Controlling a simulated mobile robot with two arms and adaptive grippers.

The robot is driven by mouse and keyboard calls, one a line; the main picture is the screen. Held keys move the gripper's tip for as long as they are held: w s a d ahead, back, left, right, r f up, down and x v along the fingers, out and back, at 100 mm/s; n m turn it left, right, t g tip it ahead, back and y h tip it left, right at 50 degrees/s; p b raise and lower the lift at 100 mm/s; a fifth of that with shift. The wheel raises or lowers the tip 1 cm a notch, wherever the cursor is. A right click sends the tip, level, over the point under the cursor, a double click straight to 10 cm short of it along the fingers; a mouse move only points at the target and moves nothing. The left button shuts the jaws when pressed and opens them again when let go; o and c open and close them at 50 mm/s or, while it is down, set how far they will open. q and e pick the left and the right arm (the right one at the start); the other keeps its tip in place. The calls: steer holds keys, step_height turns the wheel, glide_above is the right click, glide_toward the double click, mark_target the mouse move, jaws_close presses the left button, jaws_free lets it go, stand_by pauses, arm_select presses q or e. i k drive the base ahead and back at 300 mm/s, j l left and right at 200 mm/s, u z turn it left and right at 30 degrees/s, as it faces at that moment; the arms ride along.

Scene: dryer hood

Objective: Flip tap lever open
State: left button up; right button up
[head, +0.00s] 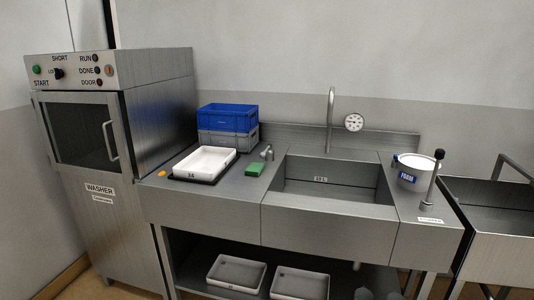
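A tall curved tap spout (330,115) stands behind the steel sink basin (325,200). A metal lever with a black knob (432,178) rises from the counter right of the basin, leaning slightly right at its top. A small white label lies at its foot, too small to read. A short metal fitting (267,153) with a small arm stands left of the basin. I cannot tell from this view which of these works the tap. No water stream shows at the spout. Neither of my grippers is in view.
A round gauge (354,122) is beside the spout. Left are a green sponge (255,169), a white tray (204,161), stacked crates (228,118) and the washer (95,190). A steel trough (490,210) adjoins at right.

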mark_target(263, 155)
steer(key=i, duration=0.95)
steer(key=i+u, duration=0.1)
steer(key=i, duration=0.8)
